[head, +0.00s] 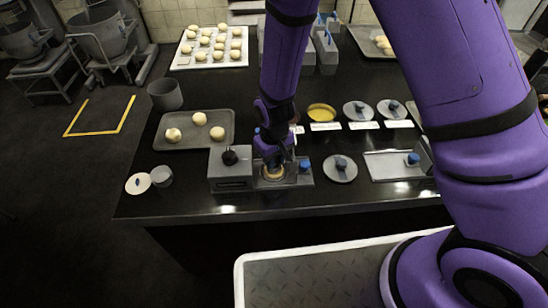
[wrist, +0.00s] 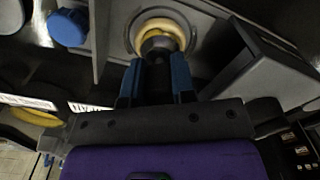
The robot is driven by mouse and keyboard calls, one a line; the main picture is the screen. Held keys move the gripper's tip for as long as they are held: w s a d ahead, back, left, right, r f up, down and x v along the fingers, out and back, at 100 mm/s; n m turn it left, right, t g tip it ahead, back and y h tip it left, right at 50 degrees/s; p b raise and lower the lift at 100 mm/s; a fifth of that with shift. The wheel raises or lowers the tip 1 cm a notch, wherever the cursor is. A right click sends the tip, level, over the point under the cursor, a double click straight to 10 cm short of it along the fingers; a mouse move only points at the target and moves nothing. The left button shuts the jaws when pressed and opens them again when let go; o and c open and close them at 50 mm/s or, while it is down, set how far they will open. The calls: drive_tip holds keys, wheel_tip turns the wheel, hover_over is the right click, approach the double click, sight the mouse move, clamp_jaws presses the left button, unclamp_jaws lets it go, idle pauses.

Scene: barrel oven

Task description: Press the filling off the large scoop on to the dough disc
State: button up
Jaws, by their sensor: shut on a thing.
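My gripper (head: 274,158) is low over the grey station at the counter's front. In the wrist view, my gripper (wrist: 156,70) has its blue fingers shut on a dark grey tool (wrist: 158,46), apparently the large scoop. The tool's rounded end is inside or just over a round pale holder. A pale yellow ring, apparently the dough disc (wrist: 163,22), shows around this end; it also shows below my gripper in the head view (head: 273,173). I cannot tell filling from dough there, and the tool hides the disc's middle.
A blue knob (head: 304,166) is close right. A tray with dough balls (head: 205,141) lies left. A yellow-filled bowl (head: 321,112) stands behind.

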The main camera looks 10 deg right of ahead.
drive_tip(key=shift+r, duration=3.5)
